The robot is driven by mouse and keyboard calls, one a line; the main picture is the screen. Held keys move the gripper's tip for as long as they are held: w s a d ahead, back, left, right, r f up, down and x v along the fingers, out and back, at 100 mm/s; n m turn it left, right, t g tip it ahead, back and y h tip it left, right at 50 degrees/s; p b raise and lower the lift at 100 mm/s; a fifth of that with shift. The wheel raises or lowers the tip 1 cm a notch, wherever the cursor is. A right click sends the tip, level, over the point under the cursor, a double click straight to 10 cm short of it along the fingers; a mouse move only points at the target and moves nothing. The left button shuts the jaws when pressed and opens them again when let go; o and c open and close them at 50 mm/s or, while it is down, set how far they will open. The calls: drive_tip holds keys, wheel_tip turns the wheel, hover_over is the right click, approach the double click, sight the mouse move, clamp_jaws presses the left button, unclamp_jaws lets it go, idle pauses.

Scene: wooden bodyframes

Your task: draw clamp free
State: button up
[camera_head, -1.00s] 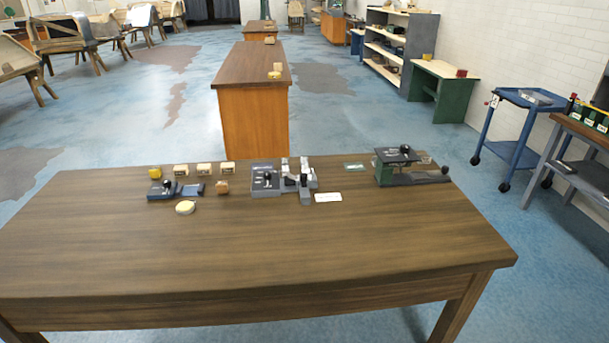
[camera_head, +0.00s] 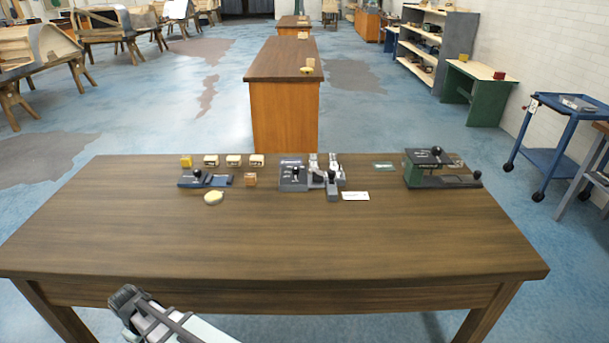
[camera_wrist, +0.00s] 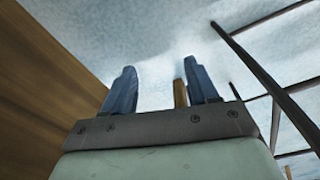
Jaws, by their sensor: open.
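Which object is the clamp is not clear. In the head view, a grey fixture (camera_head: 294,176) with a black knob stands at the table's back middle, with a grey part (camera_head: 332,184) carrying a dark handle against its right side. A low blue device (camera_head: 196,179) with a black knob is at the back left. A green and black device (camera_head: 430,167) with knobs is at the back right. My gripper (camera_head: 128,296) is at the bottom left, by the table's front edge, far from them.
The wooden table (camera_head: 290,235) is clear across its middle and front. Small labelled blocks (camera_head: 233,160), a wooden cube (camera_head: 250,179), a round yellowish disc (camera_head: 213,198) and a white card (camera_head: 356,196) lie among the devices. A blue cart (camera_head: 550,130) stands beyond on the right.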

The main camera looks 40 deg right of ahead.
drive_tip(key=w+a+r+n+t, duration=0.1)
drive_tip(key=w+a+r+t, duration=0.15)
drive_tip(key=w+r, duration=0.45)
drive_tip(key=w+a+r+n+t, duration=0.1)
drive_tip(key=w+a+r, duration=0.25)
drive_tip(key=r, duration=0.85)
drive_tip(key=shift+m+y, duration=0.4)
drive_tip(key=shift+m, duration=0.1)
drive_tip(key=w+d+r, duration=0.1)
drive_tip(key=d, duration=0.2)
drive_tip(key=w+d+r, duration=0.2)
drive_tip(key=d, duration=0.2)
drive_tip(key=w+d+r, duration=0.1)
drive_tip(key=d+r, duration=0.1)
drive_tip(key=d, duration=0.2)
drive_tip(key=shift+w+r, duration=0.25)
drive_tip(key=shift+w, duration=0.15)
drive_tip(key=w+d+r+m, duration=0.1)
drive_tip(key=d+r+m, duration=0.15)
drive_tip(key=d, duration=1.85)
drive_tip(key=m, duration=0.4)
approach(332, 171)
drive_tip(key=shift+n+h, duration=0.25)
drive_tip(key=shift+h, duration=0.05)
drive_tip(key=x, duration=0.9)
drive_tip(key=shift+s+a, duration=0.15)
drive_tip(key=shift+a, duration=0.2)
